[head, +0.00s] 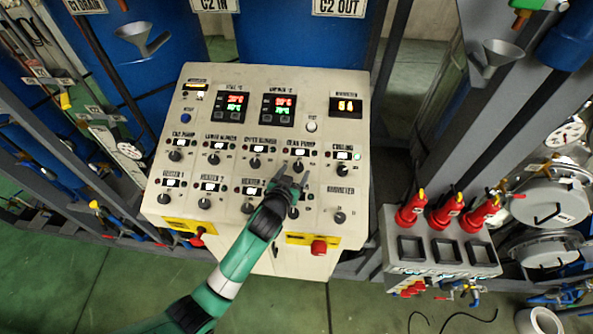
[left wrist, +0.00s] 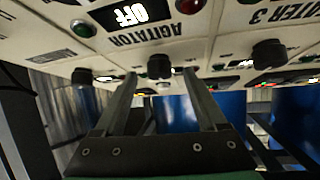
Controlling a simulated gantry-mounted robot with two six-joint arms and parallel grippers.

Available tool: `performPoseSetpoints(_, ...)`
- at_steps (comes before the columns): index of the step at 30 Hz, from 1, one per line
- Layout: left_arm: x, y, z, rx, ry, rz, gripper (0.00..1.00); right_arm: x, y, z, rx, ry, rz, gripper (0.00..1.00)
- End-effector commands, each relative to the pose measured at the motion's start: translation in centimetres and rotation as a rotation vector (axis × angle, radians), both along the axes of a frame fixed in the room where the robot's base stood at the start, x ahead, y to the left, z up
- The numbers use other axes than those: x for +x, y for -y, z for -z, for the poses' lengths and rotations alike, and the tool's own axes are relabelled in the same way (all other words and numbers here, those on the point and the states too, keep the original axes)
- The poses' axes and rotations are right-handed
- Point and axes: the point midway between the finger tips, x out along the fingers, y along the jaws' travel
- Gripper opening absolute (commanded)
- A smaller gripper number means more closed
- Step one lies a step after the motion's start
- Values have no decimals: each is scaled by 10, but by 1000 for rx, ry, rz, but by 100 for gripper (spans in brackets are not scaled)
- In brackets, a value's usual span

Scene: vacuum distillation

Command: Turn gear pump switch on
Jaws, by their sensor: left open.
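The gear pump switch is a black rotary knob (head: 298,167) under the "GEAR PUMP" label on the beige control panel (head: 340,190). A small lit display (head: 300,153) sits just above it; its text is too small to read. My left gripper (head: 294,174) is open at this knob, with its fingers partly covering the area below. In the left wrist view, which shows the panel upside down, the knob (left wrist: 158,66) appears between the open fingertips of the gripper (left wrist: 160,76). I cannot tell whether the fingers touch it. My right gripper is not in view.
A red emergency-type button (head: 318,247) sits low on the panel. A box with red-handled devices (head: 445,250) stands at right.

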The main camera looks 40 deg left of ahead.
Motion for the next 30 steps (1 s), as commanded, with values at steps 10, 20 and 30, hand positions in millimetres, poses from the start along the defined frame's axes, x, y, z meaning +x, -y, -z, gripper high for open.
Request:
performPoseSetpoints(10, 20, -10, 9, 0, 1, 1, 74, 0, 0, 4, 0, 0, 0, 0)
performPoseSetpoints(20, 20, -9, 9, 0, 1, 1, 43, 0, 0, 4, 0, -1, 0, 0)
performPoseSetpoints(30, 20, -9, 9, -1, 2, 1, 0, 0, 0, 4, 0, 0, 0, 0)
